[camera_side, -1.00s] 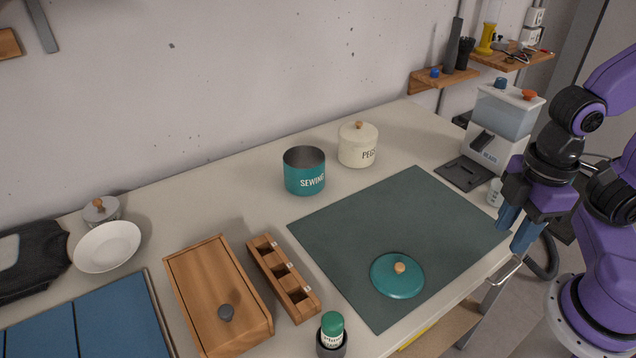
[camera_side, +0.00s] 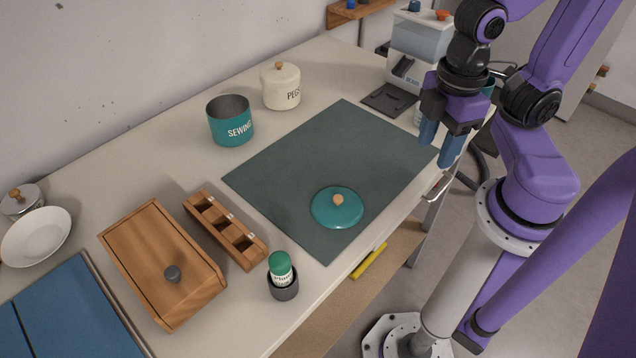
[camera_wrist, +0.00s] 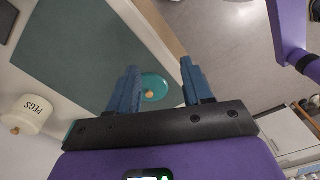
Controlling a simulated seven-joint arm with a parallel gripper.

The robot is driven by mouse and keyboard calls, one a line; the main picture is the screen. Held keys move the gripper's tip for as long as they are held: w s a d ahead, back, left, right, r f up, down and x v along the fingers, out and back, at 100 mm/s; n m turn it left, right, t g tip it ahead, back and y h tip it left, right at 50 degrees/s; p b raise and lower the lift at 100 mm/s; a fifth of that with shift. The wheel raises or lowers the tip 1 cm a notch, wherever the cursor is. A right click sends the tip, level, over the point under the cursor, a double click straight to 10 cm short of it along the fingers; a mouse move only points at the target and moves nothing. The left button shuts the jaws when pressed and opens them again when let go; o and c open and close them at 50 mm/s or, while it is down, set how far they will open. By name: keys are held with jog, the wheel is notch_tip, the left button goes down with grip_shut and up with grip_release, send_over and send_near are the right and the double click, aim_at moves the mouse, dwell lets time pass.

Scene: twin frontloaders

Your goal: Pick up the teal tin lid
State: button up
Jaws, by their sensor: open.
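The teal tin lid (camera_side: 337,208) lies flat on the dark green mat (camera_side: 300,150), with a round wooden knob on top. It also shows in the wrist view (camera_wrist: 154,86), between my fingers in the picture but well beyond them. My gripper (camera_side: 440,150) is open and empty, above the right end of the mat, up and to the right of the lid in the side view. It also shows in the wrist view (camera_wrist: 157,84). The open teal tin marked SEWING (camera_side: 230,121) stands upright behind the mat.
A cream PEGS tin (camera_side: 281,86) stands beside the teal tin. A wooden divided tray (camera_side: 225,230), a lidded wooden box (camera_side: 162,262) and a green-capped bottle in a dark cup (camera_side: 282,277) stand left of the mat. The mat around the lid is clear.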

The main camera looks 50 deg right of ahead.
jog(key=w+a+r+n, duration=0.5)
jog(key=w+a, duration=0.6)
jog(key=w, duration=0.1)
send_over(338, 197)
notch_tip(338, 197, down, 12)
jog(key=shift+w+a+f, duration=0.1)
jog(key=shift+a, duration=0.05)
jog(key=shift+f, duration=2.65)
grip_shut()
